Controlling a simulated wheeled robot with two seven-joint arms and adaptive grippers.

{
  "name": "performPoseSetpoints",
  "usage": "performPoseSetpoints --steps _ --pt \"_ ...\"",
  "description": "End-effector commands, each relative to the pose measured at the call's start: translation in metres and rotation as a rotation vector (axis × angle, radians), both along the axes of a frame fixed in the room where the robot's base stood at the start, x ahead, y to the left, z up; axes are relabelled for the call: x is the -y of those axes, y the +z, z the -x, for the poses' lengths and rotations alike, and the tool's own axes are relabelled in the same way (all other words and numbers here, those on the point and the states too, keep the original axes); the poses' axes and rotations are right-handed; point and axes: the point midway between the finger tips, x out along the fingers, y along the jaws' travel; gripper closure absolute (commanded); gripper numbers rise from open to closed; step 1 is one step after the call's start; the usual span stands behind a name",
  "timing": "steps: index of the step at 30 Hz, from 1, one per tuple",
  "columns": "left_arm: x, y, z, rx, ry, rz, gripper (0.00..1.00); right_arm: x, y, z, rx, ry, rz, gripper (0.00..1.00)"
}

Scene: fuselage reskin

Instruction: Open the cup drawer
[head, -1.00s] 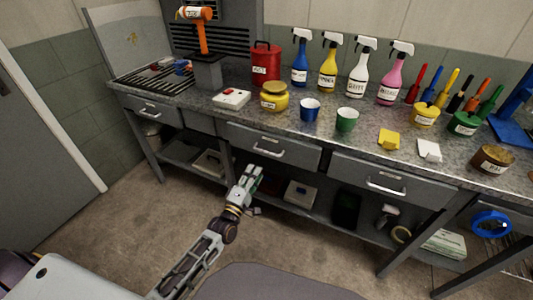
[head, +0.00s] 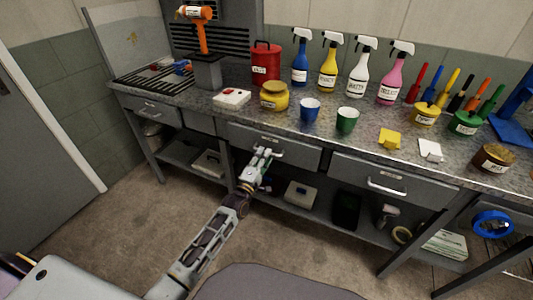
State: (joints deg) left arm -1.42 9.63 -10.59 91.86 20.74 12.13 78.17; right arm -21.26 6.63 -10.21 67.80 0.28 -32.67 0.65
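Several closed grey drawers sit under the bench top. The middle drawer (head: 300,157) is below the blue cup (head: 310,109) and green cup (head: 346,119); its label is too small to read, so I cannot tell if it is the cup drawer. My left gripper (head: 262,153) is at this drawer's front, by its bar handle, and covers part of the handle. I cannot tell whether its fingers are around the handle or only beside it. A right drawer (head: 350,168) and a left drawer (head: 137,105) are also closed. My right gripper is not in view.
The grey bench top (head: 285,125) carries a yellow jar (head: 274,97), a red can (head: 265,65), spray bottles (head: 328,70) and tools. The lower shelf (head: 322,211) holds boxes. The floor (head: 110,225) in front is clear at the left.

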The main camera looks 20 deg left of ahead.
Motion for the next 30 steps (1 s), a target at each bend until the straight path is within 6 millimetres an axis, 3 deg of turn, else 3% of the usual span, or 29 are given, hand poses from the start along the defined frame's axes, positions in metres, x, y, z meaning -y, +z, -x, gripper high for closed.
performPoseSetpoints --steps 10,23,30 --pt "0.003 0.005 -0.023 0.001 0.000 -0.001 0.68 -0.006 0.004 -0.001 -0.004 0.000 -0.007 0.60" --pt "0.004 0.005 -0.026 0.000 0.000 0.000 0.68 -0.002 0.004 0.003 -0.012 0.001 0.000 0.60" --pt "0.004 0.005 -0.026 0.001 0.000 -0.001 0.99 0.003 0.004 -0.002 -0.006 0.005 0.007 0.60"
